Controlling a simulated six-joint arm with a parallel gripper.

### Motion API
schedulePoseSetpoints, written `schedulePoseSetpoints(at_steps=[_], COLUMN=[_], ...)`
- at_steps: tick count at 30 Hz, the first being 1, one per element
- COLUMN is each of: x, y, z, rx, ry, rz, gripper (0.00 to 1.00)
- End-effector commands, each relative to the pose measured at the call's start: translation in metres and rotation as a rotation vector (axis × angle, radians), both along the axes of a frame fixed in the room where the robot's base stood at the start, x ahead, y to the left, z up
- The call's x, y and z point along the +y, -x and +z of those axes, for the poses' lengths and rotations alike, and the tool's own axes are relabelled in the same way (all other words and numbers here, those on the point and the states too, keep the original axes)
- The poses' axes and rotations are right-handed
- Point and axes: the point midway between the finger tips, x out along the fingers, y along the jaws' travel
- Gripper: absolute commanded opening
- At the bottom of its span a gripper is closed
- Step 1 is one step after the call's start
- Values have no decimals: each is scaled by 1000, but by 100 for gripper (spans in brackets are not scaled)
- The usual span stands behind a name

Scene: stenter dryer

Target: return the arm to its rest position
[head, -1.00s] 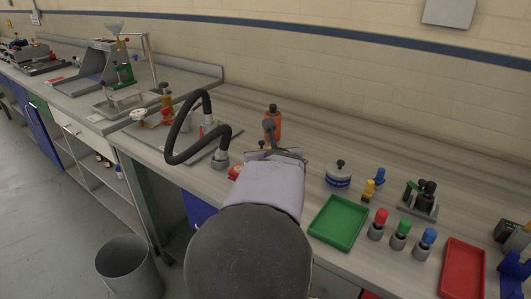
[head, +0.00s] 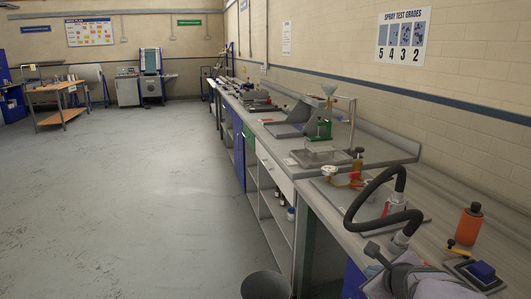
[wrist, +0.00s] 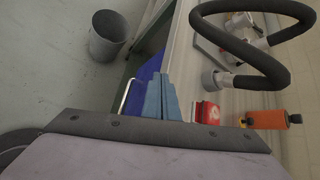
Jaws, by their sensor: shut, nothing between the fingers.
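My gripper (wrist: 161,98) shows in the wrist view as blue fingers set close together, shut and empty. They point out over the bench edge. In the head view my arm is at the bottom right, partly cut off by the frame, and the fingertips cannot be made out there. The curved black hose (head: 384,200) stands close to my arm in the head view and at the upper right of the wrist view.
The orange bottle (head: 470,225) stands on the bench right of the hose. A red item (wrist: 206,112) lies near my fingers. A grey bin (wrist: 108,36) stands on the floor. Open floor (head: 150,200) lies left of the bench.

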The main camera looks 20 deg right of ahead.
Motion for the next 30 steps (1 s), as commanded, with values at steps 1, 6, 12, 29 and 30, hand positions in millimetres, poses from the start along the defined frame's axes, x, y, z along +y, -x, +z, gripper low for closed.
schedulePoseSetpoints(at_steps=[1, 6, 12, 29, 30], x=[36, 143, 233, 263, 263], y=[-8, 1, 59, 149, 149], z=[-14, -62, -111, -118, -111], rx=[69, 278, 452, 562, 562], ry=[65, 324, 656, 1099, 1098], rz=[171, 781, 1556, 2584, 2583], gripper=[0, 0, 0, 0, 0])
